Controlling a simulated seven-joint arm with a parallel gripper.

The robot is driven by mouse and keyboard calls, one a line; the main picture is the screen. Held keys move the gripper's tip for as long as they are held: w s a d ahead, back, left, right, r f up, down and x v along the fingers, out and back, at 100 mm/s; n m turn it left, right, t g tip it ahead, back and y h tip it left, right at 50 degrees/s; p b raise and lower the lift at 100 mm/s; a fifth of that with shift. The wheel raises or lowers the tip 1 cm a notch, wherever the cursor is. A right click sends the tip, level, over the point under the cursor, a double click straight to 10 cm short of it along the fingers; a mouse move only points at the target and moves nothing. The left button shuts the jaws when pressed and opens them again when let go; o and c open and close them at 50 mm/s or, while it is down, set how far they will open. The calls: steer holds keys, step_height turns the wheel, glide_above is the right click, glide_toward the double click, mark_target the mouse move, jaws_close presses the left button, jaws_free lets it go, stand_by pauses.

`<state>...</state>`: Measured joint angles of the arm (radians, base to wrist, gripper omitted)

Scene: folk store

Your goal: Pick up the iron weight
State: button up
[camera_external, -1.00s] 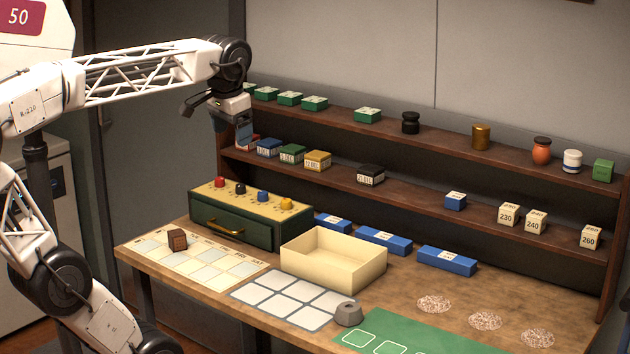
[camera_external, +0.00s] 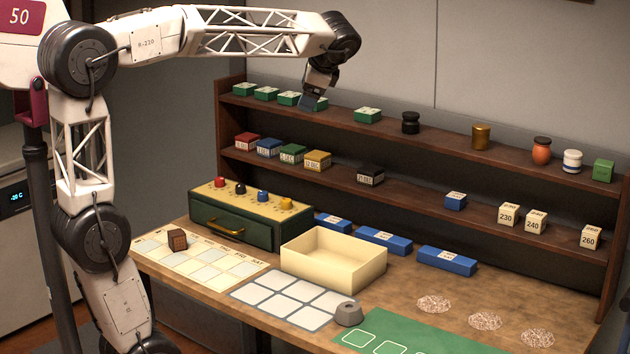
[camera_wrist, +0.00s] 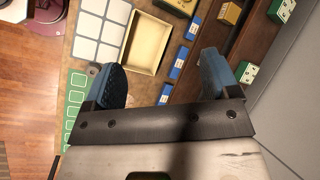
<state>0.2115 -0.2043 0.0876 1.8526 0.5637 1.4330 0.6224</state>
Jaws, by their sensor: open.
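The iron weight (camera_external: 348,314), a small grey round block with a hole or dimple on top, sits on the table between the white grid and the green mat. In the wrist view a grey bit of the weight (camera_wrist: 93,71) shows beside the left finger, partly covered by it. My gripper (camera_external: 312,102) is high up in front of the top shelf, far above and behind the weight. In the wrist view my gripper (camera_wrist: 162,80) has its two blue fingers wide apart with nothing between them.
A cream open tray (camera_external: 352,274) stands behind the white grid (camera_external: 290,298). The green mat (camera_external: 400,338) lies right of the weight. A green drawer box (camera_external: 236,224) and a brown cube (camera_external: 177,240) are to the left. Shelves (camera_external: 430,190) with small goods line the back.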

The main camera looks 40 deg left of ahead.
steer(key=w+d+f+m+y, duration=0.1)
steer(key=w+d+m+y, duration=0.35)
steer(key=w, duration=1.05)
steer(key=m+t+y, duration=0.2)
steer(key=m+t, duration=0.1)
steer(key=m, duration=0.3)
glide_toward(416, 122)
steer(key=x, duration=0.3)
steer(key=shift+a+f, duration=0.1)
steer(key=shift+f, duration=0.1)
steer(key=shift+a, duration=0.1)
steer(key=shift+x, duration=1.25)
steer(key=shift+x, duration=2.6)
steer(key=shift+r, duration=0.15)
